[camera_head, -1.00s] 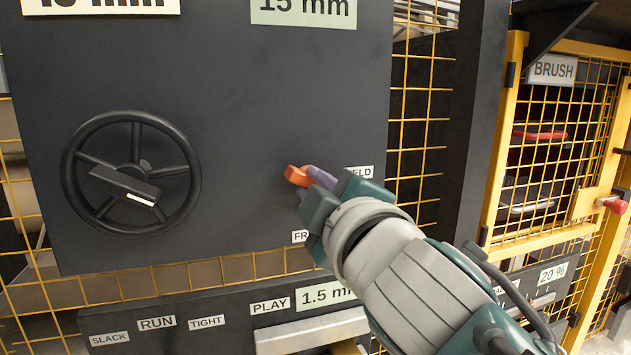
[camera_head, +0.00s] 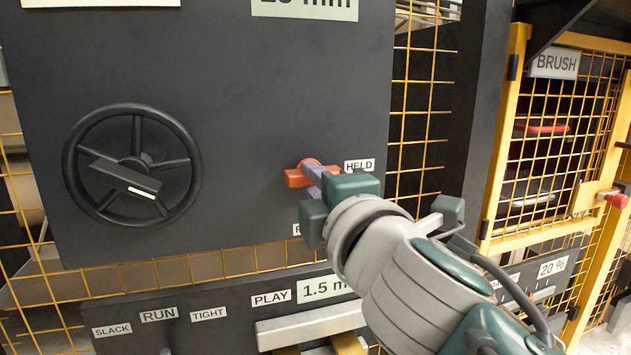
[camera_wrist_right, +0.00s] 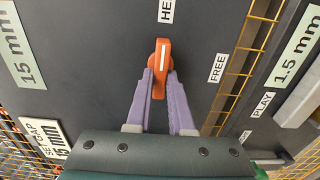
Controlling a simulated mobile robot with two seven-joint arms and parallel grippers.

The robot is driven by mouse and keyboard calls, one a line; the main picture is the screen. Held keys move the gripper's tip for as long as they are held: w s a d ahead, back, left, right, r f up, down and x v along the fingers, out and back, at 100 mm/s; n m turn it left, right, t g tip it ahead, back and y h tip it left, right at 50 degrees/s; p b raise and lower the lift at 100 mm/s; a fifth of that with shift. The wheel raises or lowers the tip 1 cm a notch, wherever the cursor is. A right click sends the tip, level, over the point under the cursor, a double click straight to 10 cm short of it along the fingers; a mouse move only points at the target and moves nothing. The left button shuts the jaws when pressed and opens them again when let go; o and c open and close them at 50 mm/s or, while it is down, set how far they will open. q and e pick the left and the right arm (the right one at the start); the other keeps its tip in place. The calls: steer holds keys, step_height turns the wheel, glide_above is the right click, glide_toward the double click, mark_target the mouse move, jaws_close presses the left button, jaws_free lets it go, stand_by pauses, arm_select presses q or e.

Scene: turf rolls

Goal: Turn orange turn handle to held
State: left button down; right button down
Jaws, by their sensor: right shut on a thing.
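The orange turn handle (camera_head: 296,178) sits on the dark panel, between the HELD label (camera_head: 359,165) and the partly hidden FREE label (camera_head: 297,229). In the right wrist view, the handle (camera_wrist_right: 163,50) has a white line that points up, roughly toward the cut-off HELD label (camera_wrist_right: 167,9); the FREE label (camera_wrist_right: 217,68) is to its right. My right gripper (camera_head: 314,178) is shut on the handle, its purple fingers (camera_wrist_right: 160,88) on either side of it. The fingers hide part of the handle in the head view. My left gripper is not in view.
A black handwheel (camera_head: 133,165) is left of the handle on the same panel (camera_head: 230,100). Below is a lower panel with PLAY (camera_head: 271,298) and RUN (camera_head: 158,314) labels and a metal bar (camera_head: 312,328). A yellow mesh cage (camera_head: 555,150) stands at the right.

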stand_by(0.3)
steer(key=c, duration=0.8)
jaws_free()
steer(key=p+v, duration=0.2)
steer(key=v, duration=0.8)
steer(key=shift+p, duration=0.35)
